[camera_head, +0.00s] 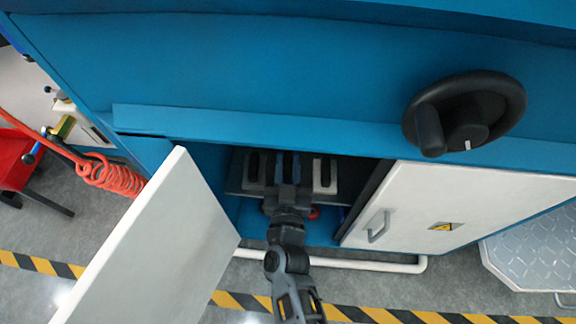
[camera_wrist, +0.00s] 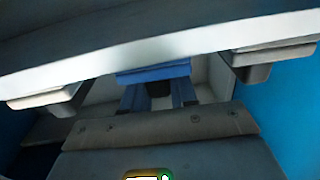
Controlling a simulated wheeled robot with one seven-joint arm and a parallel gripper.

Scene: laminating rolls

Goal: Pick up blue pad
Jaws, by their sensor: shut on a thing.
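The blue pad (camera_head: 288,161) is the middle one of a row of slotted pads inside the open cabinet under the blue machine. In the wrist view the blue pad (camera_wrist: 153,71) shows its top edge and two legs ahead of me, in the middle. My gripper (camera_head: 287,184) reaches into the cabinet in line with the blue pad and is shut on it. The gripper's body hides the near part of the pad in the head view. The exact contact of the fingers is hard to see.
The open white door (camera_head: 160,250) stands left of my arm. A closed white door (camera_head: 465,212) with a handle is on the right. The machine's blue ledge (camera_head: 250,125) overhangs the opening.

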